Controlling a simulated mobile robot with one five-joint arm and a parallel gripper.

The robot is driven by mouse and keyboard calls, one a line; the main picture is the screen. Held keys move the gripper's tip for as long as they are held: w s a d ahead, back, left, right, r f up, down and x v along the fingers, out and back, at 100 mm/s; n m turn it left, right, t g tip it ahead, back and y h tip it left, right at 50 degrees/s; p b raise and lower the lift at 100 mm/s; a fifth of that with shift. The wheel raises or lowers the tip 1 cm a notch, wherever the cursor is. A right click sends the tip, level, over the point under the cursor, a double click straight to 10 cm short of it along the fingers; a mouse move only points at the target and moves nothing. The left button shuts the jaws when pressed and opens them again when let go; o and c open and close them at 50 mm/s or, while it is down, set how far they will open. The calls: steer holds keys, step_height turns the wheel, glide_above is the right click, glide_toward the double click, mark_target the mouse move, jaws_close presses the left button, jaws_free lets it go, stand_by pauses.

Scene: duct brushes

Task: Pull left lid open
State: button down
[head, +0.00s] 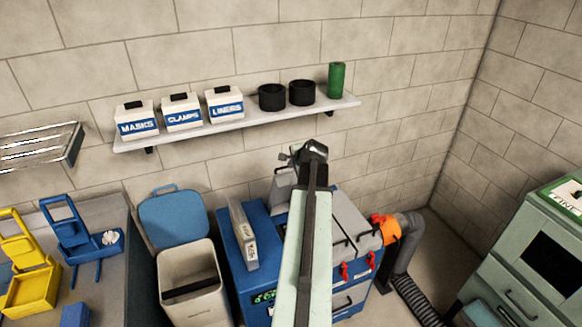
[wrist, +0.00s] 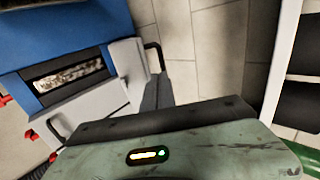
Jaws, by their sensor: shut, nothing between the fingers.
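The blue machine (head: 238,235) stands below the shelf, with grey lids on top. The left lid (head: 282,188) appears raised, its grey panel standing up at the back, partly behind my arm. In the wrist view the lid (wrist: 128,66) has a dark handle (wrist: 152,56) and sits beside an uncovered slot (wrist: 68,74) with something pale and rough inside. The right lid (head: 348,222) lies flat, with red latches at its front. My gripper (head: 303,154) is shut and empty, above and close to the raised lid. In the wrist view its fingers (wrist: 158,80) are near the handle; contact is unclear.
A wall shelf (head: 240,115) holds labelled boxes, black rings and a green cylinder behind my gripper. A bin with an open blue lid (head: 173,218) stands left of the machine. An orange fitting with a grey hose (head: 405,235) is at right, then a green cabinet (head: 530,260).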

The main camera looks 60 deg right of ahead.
mark_target(286, 167)
steer(key=b+x, duration=0.5)
steer(key=x, duration=0.3)
steer(key=shift+w+f, duration=0.15)
steer(key=shift+f, duration=0.15)
steer(key=shift+r, duration=0.1)
